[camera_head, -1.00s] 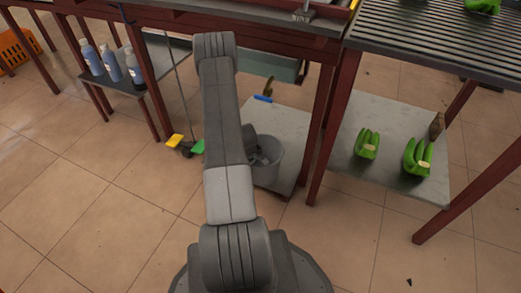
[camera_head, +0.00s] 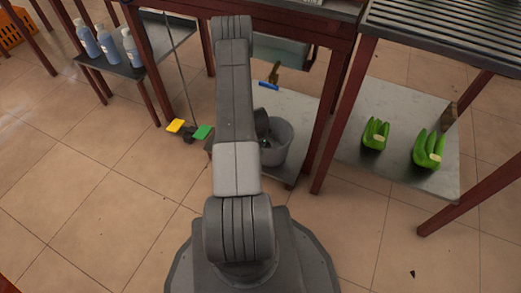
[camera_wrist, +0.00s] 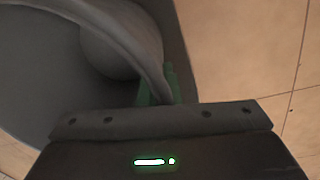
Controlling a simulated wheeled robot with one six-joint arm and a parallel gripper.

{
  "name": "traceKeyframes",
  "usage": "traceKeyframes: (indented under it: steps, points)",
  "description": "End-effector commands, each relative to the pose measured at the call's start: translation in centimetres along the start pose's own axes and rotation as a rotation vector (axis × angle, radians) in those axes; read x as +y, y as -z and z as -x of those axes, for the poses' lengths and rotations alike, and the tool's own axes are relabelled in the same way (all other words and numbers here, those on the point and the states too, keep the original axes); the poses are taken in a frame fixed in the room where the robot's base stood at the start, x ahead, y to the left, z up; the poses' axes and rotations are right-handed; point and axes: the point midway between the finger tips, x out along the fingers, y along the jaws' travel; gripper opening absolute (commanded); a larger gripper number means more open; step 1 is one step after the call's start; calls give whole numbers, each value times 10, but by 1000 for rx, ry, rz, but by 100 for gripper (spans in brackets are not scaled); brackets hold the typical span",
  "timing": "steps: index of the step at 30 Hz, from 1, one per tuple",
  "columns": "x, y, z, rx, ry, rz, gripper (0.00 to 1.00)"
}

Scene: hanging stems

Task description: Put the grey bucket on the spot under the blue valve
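The grey bucket (camera_head: 283,150) is partly behind my arm in the head view, at the lower shelf (camera_head: 301,112) under the table. In the wrist view the bucket (camera_wrist: 25,85) is very close, filling the upper left. Its rim runs down between the greenish fingertips of my gripper (camera_wrist: 160,88), which looks shut on it. In the head view my gripper (camera_head: 262,128) is mostly hidden by the arm and bucket. The blue valve (camera_head: 269,85) is above the shelf, behind and slightly left of the bucket. I cannot tell whether the bucket touches the shelf.
A red table leg (camera_head: 331,115) stands right of the bucket. Yellow (camera_head: 175,126) and green (camera_head: 202,132) pedals are to the left. Bottles (camera_head: 108,44) stand on a left shelf. The front floor is clear.

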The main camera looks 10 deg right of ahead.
Motion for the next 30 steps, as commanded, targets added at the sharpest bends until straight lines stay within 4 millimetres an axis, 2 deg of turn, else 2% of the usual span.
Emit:
traceKeyframes:
  steps: [1,3,14,24,30]
  points:
    - [0,0,0,0,0,0,11]
    - [0,0,0,0,0,0,25]
    - [0,0,4,0,0,0,25]
    - [1,1,60,1,-1,0,25]
    - [0,0,77,0,0,1,25]
